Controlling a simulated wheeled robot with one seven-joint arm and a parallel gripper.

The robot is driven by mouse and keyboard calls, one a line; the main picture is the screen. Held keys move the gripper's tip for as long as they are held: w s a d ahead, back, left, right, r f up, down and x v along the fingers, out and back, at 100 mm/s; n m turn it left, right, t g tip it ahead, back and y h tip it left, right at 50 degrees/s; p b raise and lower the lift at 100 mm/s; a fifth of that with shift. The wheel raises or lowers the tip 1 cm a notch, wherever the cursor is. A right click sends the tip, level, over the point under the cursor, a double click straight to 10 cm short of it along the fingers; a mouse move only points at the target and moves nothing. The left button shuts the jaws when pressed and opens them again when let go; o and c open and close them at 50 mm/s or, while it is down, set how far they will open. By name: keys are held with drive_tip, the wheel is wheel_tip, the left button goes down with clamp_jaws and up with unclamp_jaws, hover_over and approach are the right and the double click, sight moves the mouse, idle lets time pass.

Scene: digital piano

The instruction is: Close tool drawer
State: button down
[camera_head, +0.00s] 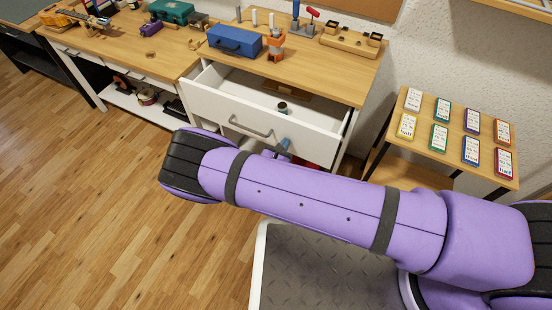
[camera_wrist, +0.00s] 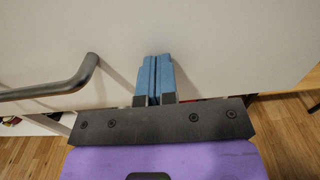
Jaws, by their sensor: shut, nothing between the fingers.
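The white tool drawer (camera_head: 213,104) of the wooden-topped workbench is pulled open, and its inside shows from above. A grey bar handle (camera_head: 250,127) is on its front; the handle also shows at the left of the wrist view (camera_wrist: 82,78). My gripper (camera_wrist: 154,62) has blue fingers pressed together with nothing between them. They are in front of the drawer's flat white front (camera_wrist: 210,45), to the right of the handle. I cannot tell whether the fingertips touch it. In the head view the blue fingers (camera_head: 284,146) show partly behind my purple arm.
A small dark cylinder (camera_head: 282,107) is inside the drawer. A blue toolbox (camera_head: 235,41) and an orange tool stand on the benchtop. A small table with several coloured cards (camera_head: 443,108) is at the right. Wooden floor (camera_head: 90,200) is clear at the left.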

drive_tip(key=x, duration=1.4)
drive_tip(key=shift+w+d, duration=0.15)
drive_tip(key=shift+w, duration=0.05)
drive_tip(key=shift+w+d+r, duration=0.1)
drive_tip(key=shift+w+r, duration=0.1)
